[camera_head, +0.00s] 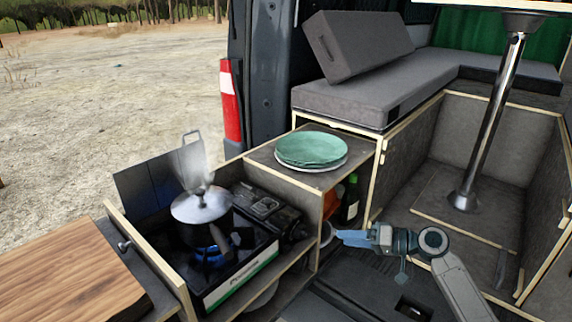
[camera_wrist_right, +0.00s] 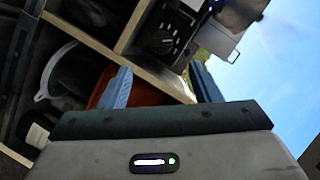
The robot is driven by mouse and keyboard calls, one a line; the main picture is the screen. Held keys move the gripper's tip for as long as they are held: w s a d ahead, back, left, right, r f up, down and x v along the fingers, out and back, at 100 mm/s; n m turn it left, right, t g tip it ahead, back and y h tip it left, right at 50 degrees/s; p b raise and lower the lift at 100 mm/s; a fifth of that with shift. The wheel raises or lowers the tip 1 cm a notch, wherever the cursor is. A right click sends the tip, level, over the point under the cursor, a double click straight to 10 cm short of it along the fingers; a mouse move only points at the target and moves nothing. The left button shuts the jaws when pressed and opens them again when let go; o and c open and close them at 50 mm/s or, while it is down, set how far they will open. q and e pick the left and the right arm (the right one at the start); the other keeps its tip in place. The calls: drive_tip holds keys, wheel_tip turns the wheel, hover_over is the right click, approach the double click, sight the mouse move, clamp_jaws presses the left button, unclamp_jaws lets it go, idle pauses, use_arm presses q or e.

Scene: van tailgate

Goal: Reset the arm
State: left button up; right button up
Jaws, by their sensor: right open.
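My right gripper (camera_head: 352,238) reaches in from the lower right in the head view, at the front of the shelf unit, with its fingers toward the left. In the right wrist view its two fingers (camera_wrist_right: 160,88) stand wide apart with nothing between them. Behind them are the wooden shelf edges and an orange item (camera_wrist_right: 140,92) in the compartment. My left gripper is not in view.
A steaming pot (camera_head: 201,206) sits on the lit gas stove (camera_head: 238,270). Green plates (camera_head: 311,148) lie on the shelf top (camera_head: 262,158). A dark bottle (camera_head: 350,200) stands below. A metal table leg (camera_head: 487,120) rises right of my arm. A wooden board (camera_head: 70,280) lies left.

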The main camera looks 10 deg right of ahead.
drive_tip(key=s+a+f+n+g+h, duration=0.1)
drive_tip(key=s+a+f+g+h, duration=0.15)
drive_tip(key=s+f, duration=0.6)
drive_tip(key=s+a+f+n+g+h, duration=0.1)
drive_tip(key=s+a+f+h, duration=0.3)
drive_tip(key=s+f, duration=0.4)
drive_tip(key=s+d+m+g+h, duration=0.1)
drive_tip(key=s+d+h, duration=0.25)
drive_tip(key=s, duration=0.55)
drive_tip(key=s+d+g+h, duration=0.15)
drive_tip(key=s+h, duration=0.25)
drive_tip(key=s, duration=0.5)
drive_tip(key=s+f+p+x, duration=0.1)
drive_tip(key=s+x, duration=0.2)
drive_tip(key=x, duration=1.9)
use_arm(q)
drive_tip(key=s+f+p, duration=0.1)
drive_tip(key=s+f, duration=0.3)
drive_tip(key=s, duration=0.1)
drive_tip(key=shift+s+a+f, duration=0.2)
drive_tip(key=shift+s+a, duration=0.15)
use_arm(e)
drive_tip(key=s+f, duration=0.6)
drive_tip(key=f, duration=0.3)
drive_tip(key=s+d+f+g, duration=0.1)
drive_tip(key=s+f, duration=0.6)
drive_tip(key=f, duration=0.3)
drive_tip(key=shift+s+d+f+m, duration=0.2)
drive_tip(key=shift+f+m, duration=0.1)
